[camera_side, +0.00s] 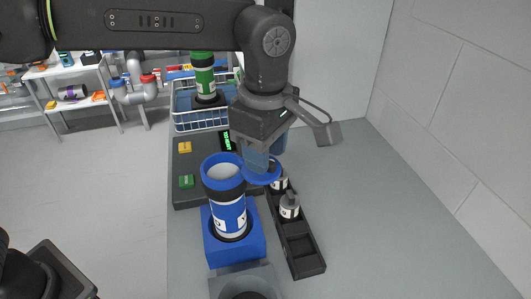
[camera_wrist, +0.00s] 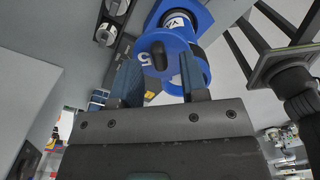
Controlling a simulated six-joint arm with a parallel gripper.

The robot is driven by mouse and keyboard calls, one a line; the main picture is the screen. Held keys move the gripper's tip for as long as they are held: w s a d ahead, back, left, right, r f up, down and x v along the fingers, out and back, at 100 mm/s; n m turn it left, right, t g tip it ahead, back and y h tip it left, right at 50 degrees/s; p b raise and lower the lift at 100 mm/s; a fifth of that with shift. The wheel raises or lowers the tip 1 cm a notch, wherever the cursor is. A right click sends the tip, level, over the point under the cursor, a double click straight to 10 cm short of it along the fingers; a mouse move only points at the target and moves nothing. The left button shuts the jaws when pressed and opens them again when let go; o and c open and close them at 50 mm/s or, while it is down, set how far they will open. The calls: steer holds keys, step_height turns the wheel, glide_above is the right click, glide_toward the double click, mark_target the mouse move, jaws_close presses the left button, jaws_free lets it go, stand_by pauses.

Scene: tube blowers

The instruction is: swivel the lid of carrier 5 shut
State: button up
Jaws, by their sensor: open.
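Carrier 5 is a blue and white tube (camera_side: 229,212) with an open top, upright in a blue square holder (camera_side: 248,243). Its round blue lid (camera_side: 261,177) is swung out to the right of the mouth, leaving the mouth uncovered. In the wrist view, the blue lid (camera_wrist: 170,42) bears a "5" and a dark grip. My gripper (camera_side: 258,158) is directly above the lid, pointing down. In the wrist view, its open fingers (camera_wrist: 158,70) lie on either side of the lid's grip. Contact with the lid cannot be told.
A black rack (camera_side: 302,254) with several small dark-capped bottles stands right of the carrier. Behind is a dark panel with a yellow button (camera_side: 185,147) and a green button (camera_side: 187,181). The table's right side is clear.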

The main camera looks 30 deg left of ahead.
steer(key=shift+f, duration=0.6)
jaws_close()
